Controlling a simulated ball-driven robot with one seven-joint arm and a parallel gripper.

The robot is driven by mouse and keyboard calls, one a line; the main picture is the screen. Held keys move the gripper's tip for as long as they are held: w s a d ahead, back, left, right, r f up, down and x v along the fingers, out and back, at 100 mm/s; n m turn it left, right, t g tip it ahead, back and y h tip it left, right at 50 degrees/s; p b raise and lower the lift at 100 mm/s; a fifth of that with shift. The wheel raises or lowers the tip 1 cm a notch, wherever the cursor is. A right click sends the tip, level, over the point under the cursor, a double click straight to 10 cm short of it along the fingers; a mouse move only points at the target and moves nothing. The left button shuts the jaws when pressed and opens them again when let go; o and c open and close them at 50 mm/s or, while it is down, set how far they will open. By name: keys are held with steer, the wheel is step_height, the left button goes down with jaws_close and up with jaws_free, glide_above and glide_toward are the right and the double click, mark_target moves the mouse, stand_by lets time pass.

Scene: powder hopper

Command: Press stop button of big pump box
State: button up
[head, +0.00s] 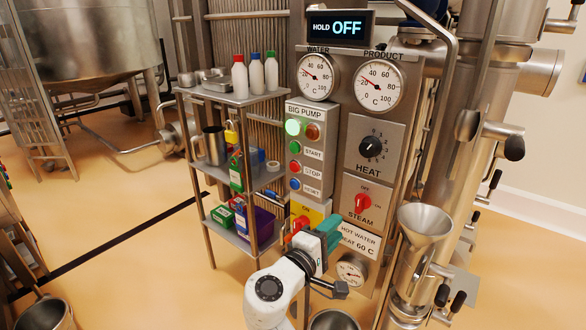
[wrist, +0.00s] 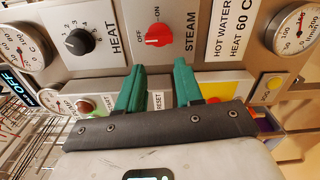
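The big pump box (head: 304,109) is a light panel on the left of the steel control panel in the head view. Its red stop button (head: 295,167) sits beside the STOP label, between the green start button (head: 295,147) and the blue reset button (head: 294,184). The green lamp (head: 293,127) at its top looks lit; the red lamp (head: 313,131) looks dim. My gripper (head: 325,235) is below the box, apart from the stop button. In the wrist view its green fingers (wrist: 158,75) stand apart with nothing held. I cannot make out the stop button there.
A shelf rack (head: 233,96) with bottles and boxes stands left of the panel. A yellow panel (head: 309,211) with a red switch is below the pump box. The steam switch (head: 363,203) and heat knob (head: 371,146) are to the right. A steel funnel (head: 425,222) stands at right.

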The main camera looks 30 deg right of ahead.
jaws_close()
stand_by(1.1)
